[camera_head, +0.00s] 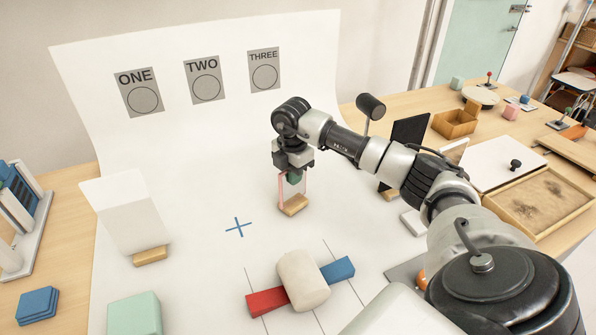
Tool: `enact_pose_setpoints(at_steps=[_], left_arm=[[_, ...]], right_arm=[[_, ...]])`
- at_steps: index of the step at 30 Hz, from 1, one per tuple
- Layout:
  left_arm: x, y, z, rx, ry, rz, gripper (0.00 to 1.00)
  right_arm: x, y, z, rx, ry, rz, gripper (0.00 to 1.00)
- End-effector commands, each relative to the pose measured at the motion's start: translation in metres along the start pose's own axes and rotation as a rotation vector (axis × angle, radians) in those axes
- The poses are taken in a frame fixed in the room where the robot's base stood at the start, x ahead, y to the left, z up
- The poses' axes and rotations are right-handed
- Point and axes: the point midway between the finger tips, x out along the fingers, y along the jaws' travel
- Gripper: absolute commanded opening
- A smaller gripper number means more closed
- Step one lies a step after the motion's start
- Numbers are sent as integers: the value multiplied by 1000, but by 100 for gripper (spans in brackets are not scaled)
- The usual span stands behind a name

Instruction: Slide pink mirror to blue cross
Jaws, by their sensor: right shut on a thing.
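The pink mirror (281,192) is a small upright panel with a pink edge, standing on a wooden base (295,205) on the white sheet. My right gripper (293,176) reaches down over it from above and is shut on it. The gripper hides the upper part of the mirror. The blue cross (238,227) is a thin mark on the white sheet, to the left of the mirror and a little nearer to me, with bare sheet between them. My left gripper is not in view.
A white panel (127,215) on a wooden foot stands at left. A cream cylinder (302,280) lies on a red and blue bar (339,269) in front. A green block (135,314) is at front left. A black panel (408,140) stands behind my right arm.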

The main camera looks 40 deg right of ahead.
Motion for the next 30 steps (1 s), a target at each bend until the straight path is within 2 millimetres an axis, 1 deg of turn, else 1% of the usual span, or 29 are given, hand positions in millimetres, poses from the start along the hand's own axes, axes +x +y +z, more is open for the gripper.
enact_pose_setpoints(at_steps=[30], left_arm=[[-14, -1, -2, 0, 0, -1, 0]], right_arm=[[-1, 15, -50, -1, 1, 1, 0]])
